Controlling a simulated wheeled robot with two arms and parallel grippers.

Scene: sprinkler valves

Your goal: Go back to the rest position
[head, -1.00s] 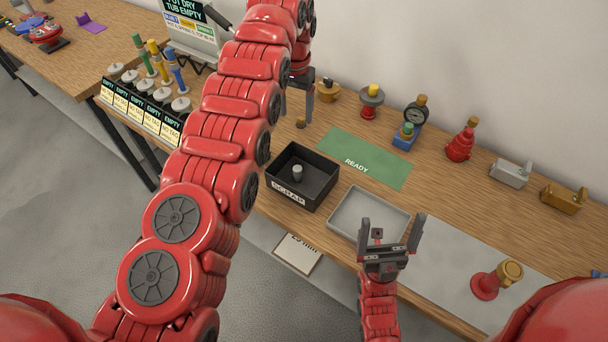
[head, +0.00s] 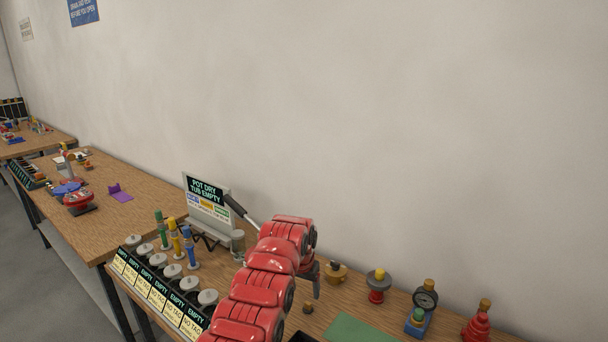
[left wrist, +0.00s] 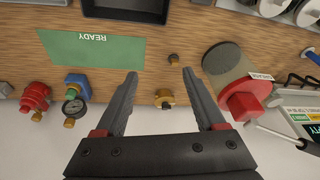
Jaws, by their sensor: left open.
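My left arm comes up from the bottom middle of the head view. Its gripper (head: 315,280) hangs over the bench, mostly hidden by the red links. In the left wrist view the two fingers (left wrist: 160,73) are spread apart with nothing between them. A small brown knob (head: 307,307) lies on the bench near the gripper; it shows just beyond the fingertips in the left wrist view (left wrist: 174,58). A brass fitting (head: 336,272) stands beside the gripper and shows between the fingers in the wrist view (left wrist: 164,98). My right gripper is out of view.
A green mat (head: 358,329) lies at the front. A grey-and-red piece (left wrist: 235,85) is close to one finger. The sign board (head: 207,198), labelled bins (head: 155,290), gauge (head: 425,298) and red valve (head: 477,324) stand along the bench. The wall is behind; space above is clear.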

